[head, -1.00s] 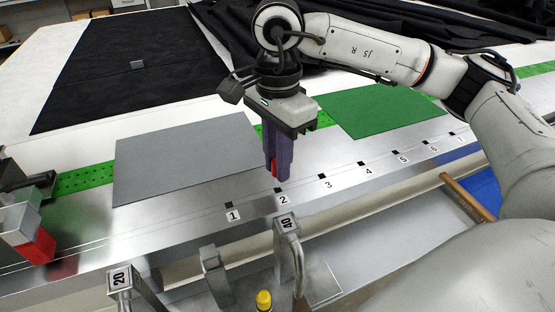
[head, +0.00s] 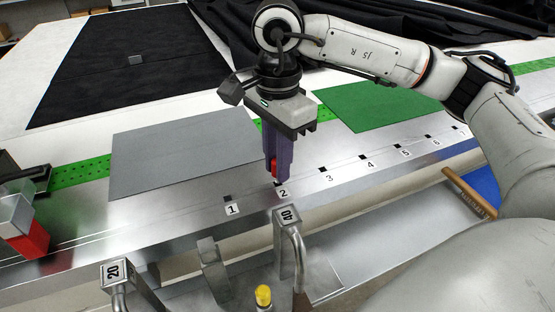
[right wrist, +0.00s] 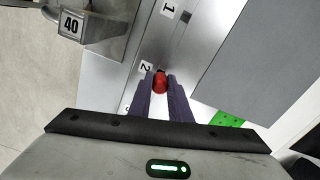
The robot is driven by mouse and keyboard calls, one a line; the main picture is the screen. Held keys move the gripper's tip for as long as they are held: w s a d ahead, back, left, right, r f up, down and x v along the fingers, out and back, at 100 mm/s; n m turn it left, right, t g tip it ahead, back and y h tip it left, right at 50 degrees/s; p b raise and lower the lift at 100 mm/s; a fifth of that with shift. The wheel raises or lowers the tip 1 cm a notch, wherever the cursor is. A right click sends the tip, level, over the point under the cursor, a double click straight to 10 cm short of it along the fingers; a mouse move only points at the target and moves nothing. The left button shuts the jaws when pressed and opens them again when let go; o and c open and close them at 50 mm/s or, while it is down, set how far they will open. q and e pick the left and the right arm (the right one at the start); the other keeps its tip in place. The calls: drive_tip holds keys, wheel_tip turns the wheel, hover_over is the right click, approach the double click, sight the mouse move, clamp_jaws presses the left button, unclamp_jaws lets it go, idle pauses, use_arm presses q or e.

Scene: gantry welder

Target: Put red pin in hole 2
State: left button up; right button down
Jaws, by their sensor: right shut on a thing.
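The red pin (head: 274,168) shows between the purple fingers of my right gripper (head: 280,180), which is shut on it. The fingers point down at the metal rail (head: 182,218), close above the spot beside label 2 (head: 283,193). Hole 2 is mostly hidden behind the fingertips. In the right wrist view, the red pin (right wrist: 160,84) sits between the fingertips (right wrist: 160,78), right beside label 2 (right wrist: 146,67). I cannot tell whether the pin's lower end is in the hole. My left gripper is not in view.
Hole 1 (head: 228,198) is dark and empty to the left. Holes 3 to 7 run to the right along the rail. Metal posts marked 20 (head: 115,272) and 40 (head: 287,216) stand in front. A grey mat (head: 180,158) and a green mat (head: 378,108) lie behind.

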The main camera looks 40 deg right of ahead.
drive_tip(key=shift+f+b, duration=0.65)
drive_tip(key=shift+f, duration=0.15)
drive_tip(key=c, duration=1.6)
unclamp_jaws()
drive_tip(key=shift+o, duration=0.2)
